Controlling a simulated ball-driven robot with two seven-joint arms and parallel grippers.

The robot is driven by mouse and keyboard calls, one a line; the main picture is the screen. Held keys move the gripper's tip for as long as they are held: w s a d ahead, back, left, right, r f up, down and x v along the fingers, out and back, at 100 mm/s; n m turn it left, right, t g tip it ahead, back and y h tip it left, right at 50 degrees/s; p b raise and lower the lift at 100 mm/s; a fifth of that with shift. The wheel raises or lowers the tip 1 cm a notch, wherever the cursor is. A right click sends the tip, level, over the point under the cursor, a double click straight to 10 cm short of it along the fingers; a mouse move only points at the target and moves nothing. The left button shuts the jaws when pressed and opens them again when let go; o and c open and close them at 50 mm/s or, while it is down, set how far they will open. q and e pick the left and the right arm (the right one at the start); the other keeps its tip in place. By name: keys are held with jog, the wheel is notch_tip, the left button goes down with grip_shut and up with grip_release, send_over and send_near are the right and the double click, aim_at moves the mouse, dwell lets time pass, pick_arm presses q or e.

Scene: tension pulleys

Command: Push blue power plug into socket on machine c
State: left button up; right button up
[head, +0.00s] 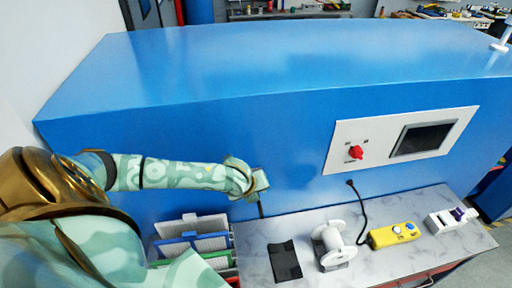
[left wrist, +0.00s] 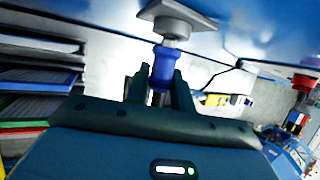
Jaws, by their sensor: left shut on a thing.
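The blue power plug (left wrist: 163,66) is between the fingers of my left gripper (left wrist: 160,85), which is shut on it. In the left wrist view a grey round socket (left wrist: 172,26) on a square plate sits on the blue machine just beyond the plug. The plug's far end meets or overlaps the socket; I cannot tell how deep it sits. In the head view my left arm reaches the front face of the big blue machine (head: 200,125), with the gripper (head: 260,184) at its lower part. The plug is not discernible there. My right gripper is not in view.
Below stands a marble-topped bench (head: 305,272) with a black pad (head: 285,262), a white spool (head: 334,246), a yellow control box (head: 394,235) and a white device (head: 450,220). A file rack (head: 195,242) is left of it. A panel with a red knob (head: 355,152) is right.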

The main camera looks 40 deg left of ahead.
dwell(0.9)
pick_arm(q)
jog(key=shift+p, duration=0.5)
dwell(0.5)
jog(key=shift+p, duration=0.4)
jog(key=shift+w+a, duration=0.35)
jog(key=shift+a, duration=0.15)
dwell(0.4)
jog(key=o, duration=1.1)
jog(key=shift+c, duration=0.2)
jog(key=v, duration=1.6)
